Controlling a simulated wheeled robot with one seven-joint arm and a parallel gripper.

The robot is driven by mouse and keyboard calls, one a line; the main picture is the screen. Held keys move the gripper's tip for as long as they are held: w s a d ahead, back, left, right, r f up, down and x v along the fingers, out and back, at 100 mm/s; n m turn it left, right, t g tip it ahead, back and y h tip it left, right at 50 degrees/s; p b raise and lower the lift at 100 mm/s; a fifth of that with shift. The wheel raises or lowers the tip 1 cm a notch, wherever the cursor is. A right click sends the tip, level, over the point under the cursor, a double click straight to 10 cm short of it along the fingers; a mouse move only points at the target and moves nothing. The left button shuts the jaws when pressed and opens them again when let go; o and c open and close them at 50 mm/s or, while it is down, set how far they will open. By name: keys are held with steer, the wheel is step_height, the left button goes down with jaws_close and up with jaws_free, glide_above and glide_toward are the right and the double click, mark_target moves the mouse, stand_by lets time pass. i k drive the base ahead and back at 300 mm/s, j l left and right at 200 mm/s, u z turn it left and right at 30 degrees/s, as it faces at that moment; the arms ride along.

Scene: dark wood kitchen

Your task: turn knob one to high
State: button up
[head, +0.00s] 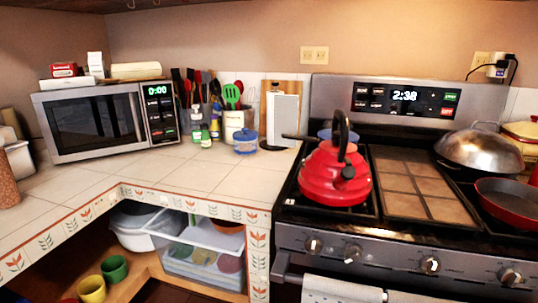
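The stove (398,238) stands at the right with a row of silver knobs along its dark front panel. The leftmost knob (313,245) is below the red kettle. A second knob (352,254) is close to its right, a third knob (430,265) is farther right, and another knob (511,277) is near the right edge. No label shows which is knob one, and the knobs' settings are too small to read. My gripper is not in view.
A red kettle (335,180) sits on the left burners, above the leftmost knobs. A domed steel lid (480,148) and a red pan (508,197) are on the right. Towels (342,290) hang on the oven handle (284,279) below the knobs. The tiled counter (165,182) is at left.

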mark_target(314, 244)
steer(key=i+j+u, duration=0.15)
steer(key=u, duration=0.2)
steer(key=i+j+u, duration=0.1)
steer(key=u, duration=0.25)
steer(key=i+u, duration=0.2)
steer(key=u, duration=0.15)
